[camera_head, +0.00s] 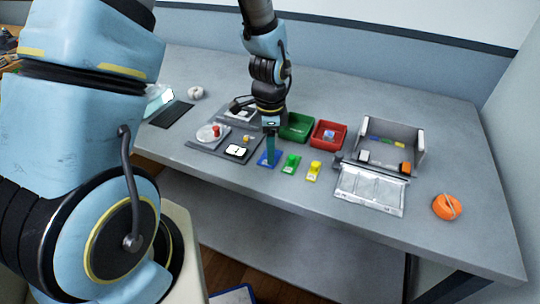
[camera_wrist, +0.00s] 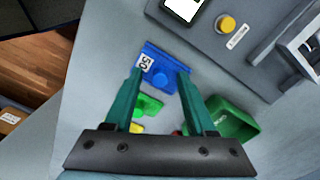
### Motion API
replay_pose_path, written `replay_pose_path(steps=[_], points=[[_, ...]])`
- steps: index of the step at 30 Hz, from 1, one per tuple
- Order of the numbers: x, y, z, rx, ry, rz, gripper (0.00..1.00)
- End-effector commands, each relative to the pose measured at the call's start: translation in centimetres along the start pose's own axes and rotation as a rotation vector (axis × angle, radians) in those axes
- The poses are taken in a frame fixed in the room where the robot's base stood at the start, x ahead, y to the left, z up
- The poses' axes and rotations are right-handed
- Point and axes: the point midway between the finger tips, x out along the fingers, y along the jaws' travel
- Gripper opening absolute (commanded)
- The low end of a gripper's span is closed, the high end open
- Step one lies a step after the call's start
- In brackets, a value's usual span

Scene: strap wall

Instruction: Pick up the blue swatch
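The blue swatch (camera_head: 264,160) lies on the grey table near its front edge, at the left end of a short row of swatches. It has a raised tab and a white label reading "50", seen in the wrist view (camera_wrist: 158,58). My gripper (camera_head: 270,157) points down at it. In the wrist view my gripper's two teal fingers (camera_wrist: 160,73) are apart, with the blue swatch between and just beyond their tips. Nothing is held. Whether the fingers touch the swatch I cannot tell.
A green swatch (camera_head: 291,163) and a yellow swatch (camera_head: 313,172) lie to the right. Behind are a green bin (camera_head: 297,127) and a red bin (camera_head: 323,142). A grey panel (camera_head: 204,147) is at left, a clear-fronted box (camera_head: 368,190) at right, then an orange round object (camera_head: 447,207).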

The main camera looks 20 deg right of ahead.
Motion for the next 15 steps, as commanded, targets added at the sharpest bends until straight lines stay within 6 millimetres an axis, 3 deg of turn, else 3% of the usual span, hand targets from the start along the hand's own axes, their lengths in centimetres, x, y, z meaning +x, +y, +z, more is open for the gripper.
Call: replay_pose_path(steps=[1, 12, 15], points=[[-0.01, 0.0, 0.0, 0.0, 0.0, 0.0, 0.49], [-0.02, 0.01, 0.0, 0.0, 0.0, 0.0, 0.07], [-0.03, 0.01, 0.0, 0.0, 0.0, 0.0, 0.0]])
